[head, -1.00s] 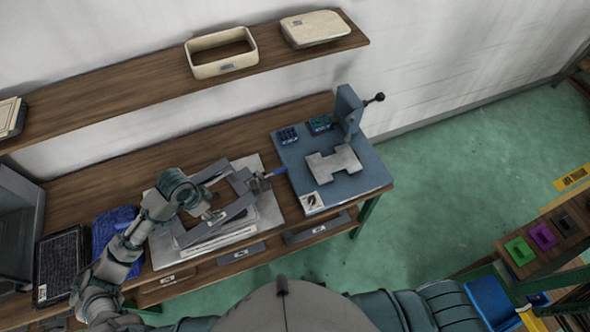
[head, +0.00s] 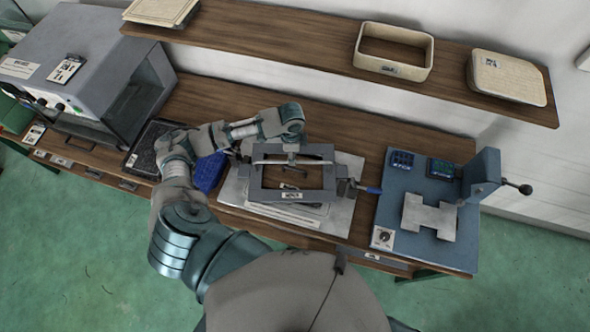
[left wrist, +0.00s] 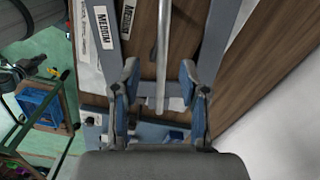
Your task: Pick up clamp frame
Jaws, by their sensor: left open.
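The clamp frame (head: 328,178) is a dark grey rectangular frame with a label on its front bar. The frame's grey bars (left wrist: 222,40) run along either side. My right gripper is out of view.
A blue fixture (head: 400,225) with a pale H-shaped plate (head: 430,215) and a lever post stands at the right. A grey machine (head: 75,60), a black tray (head: 140,160) and blue cloth (head: 209,172) are left. A shelf (head: 330,52) with bins runs above the bench.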

